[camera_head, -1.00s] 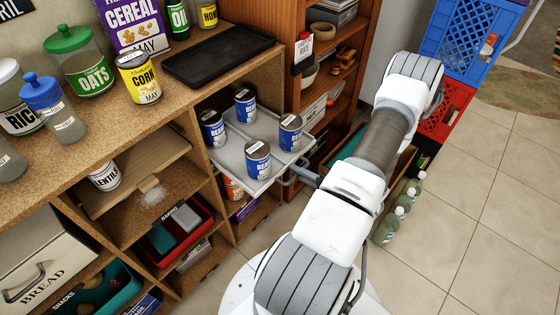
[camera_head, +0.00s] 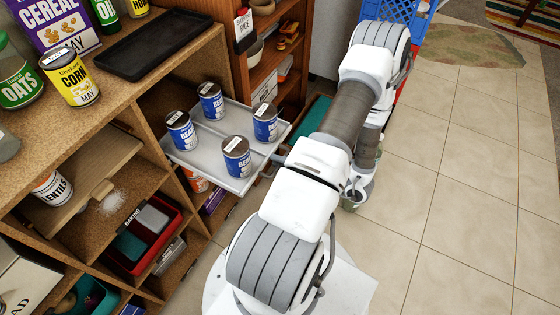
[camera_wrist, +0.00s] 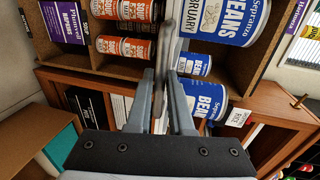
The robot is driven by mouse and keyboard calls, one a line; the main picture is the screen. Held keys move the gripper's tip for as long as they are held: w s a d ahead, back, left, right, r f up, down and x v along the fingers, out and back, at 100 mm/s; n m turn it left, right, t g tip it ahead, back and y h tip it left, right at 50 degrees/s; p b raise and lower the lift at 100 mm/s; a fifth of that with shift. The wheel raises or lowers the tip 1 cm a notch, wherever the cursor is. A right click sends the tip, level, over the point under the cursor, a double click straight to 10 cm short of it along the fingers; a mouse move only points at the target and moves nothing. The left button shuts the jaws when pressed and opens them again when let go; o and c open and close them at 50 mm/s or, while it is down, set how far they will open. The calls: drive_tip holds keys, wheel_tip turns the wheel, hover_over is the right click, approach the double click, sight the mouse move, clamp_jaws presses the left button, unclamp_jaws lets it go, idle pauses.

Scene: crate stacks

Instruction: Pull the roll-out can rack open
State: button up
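The roll-out can rack (camera_head: 205,152) is a light grey tray with low rims. It sticks out of its cabinet compartment in the head view, with several blue-labelled bean cans (camera_head: 237,157) upright on it. My gripper (camera_head: 276,163) is at the rack's front edge, partly hidden by my arm. In the wrist view, my gripper (camera_wrist: 166,88) has its two grey fingers close together on either side of the rack's grey front bar (camera_wrist: 172,45), shut on its handle. Bean cans (camera_wrist: 222,20) show beyond the fingers. The handle itself is mostly hidden.
A black tray (camera_head: 160,45), a corn can (camera_head: 69,78) and jars stand on the cabinet top. A lower shelf holds a red bin (camera_head: 145,235). A brown shelf unit (camera_head: 270,60) stands beside the rack's right side. Tiled floor (camera_head: 460,190) is open at the right.

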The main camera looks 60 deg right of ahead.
drive_tip(key=o, duration=0.3)
drive_tip(key=p+v, duration=0.2)
drive_tip(key=v, duration=1.5)
drive_tip(key=shift+s+d, duration=0.15)
drive_tip(key=shift+s, duration=0.05)
